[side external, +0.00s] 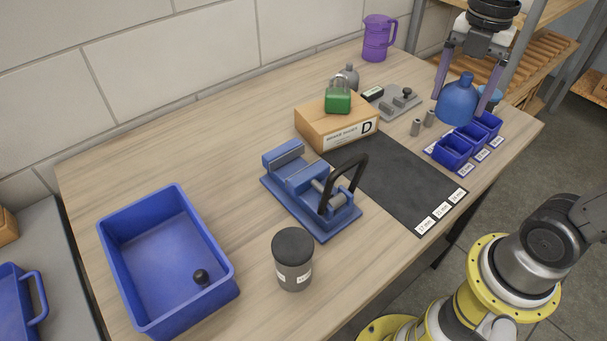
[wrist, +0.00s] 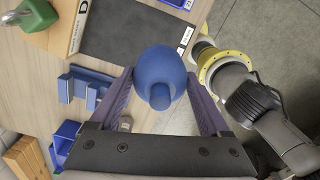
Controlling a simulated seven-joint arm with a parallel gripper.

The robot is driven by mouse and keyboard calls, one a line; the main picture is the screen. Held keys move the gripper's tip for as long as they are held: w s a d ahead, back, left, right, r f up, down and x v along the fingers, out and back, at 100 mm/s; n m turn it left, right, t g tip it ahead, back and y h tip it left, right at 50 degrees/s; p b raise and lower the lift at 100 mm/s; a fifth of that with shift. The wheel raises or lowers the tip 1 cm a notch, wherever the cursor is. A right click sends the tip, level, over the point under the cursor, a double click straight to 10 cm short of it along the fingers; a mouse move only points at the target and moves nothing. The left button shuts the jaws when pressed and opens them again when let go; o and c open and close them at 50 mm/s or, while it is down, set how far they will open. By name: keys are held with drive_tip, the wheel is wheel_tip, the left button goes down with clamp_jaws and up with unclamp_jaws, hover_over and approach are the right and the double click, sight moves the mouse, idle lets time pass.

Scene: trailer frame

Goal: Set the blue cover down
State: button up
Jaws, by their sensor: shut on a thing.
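The blue cover (side external: 457,104) is a rounded dome with a short knob on top. My gripper (side external: 460,98) points down at the far right end of the table, shut on the cover with one purple finger on each side. In the wrist view the cover (wrist: 160,72) sits between the two fingers, knob toward the camera. It appears upright and held up near the small blue bins. Its underside is hidden, so I cannot tell the exact gap below it.
A dark mat (side external: 400,185), a wooden box (side external: 318,127) with a green padlock (side external: 338,101), a blue vise (side external: 300,185), a black-lidded jar (side external: 293,262) and a large blue tray (side external: 118,250) occupy the table.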

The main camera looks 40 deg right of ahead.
drive_tip(key=w+a+n, duration=0.8)
drive_tip(key=w+a, duration=0.7)
drive_tip(key=w+a+f+n, duration=0.1)
drive_tip(key=a+f+n, duration=0.35)
drive_tip(key=a, duration=0.75)
drive_tip(key=shift+m, duration=0.55)
drive_tip(key=w+a+f, duration=0.2)
drive_tip(key=w+f, duration=0.1)
drive_tip(key=w+a+f, duration=0.2)
drive_tip(key=w+f, duration=0.1)
drive_tip(key=w, duration=0.1)
drive_tip(key=w+a+f, duration=0.2)
drive_tip(key=w+f, duration=0.1)
drive_tip(key=f, duration=0.1)
drive_tip(key=shift+w+a+f, duration=0.1)
drive_tip(key=shift+w+a, duration=0.15)
drive_tip(key=shift+w, duration=0.1)
drive_tip(key=shift+w+a+f, duration=0.3)
drive_tip(key=shift+w+f, duration=0.25)
drive_tip(key=shift+f, duration=1.65)
drive_tip(key=shift+f, duration=0.15)
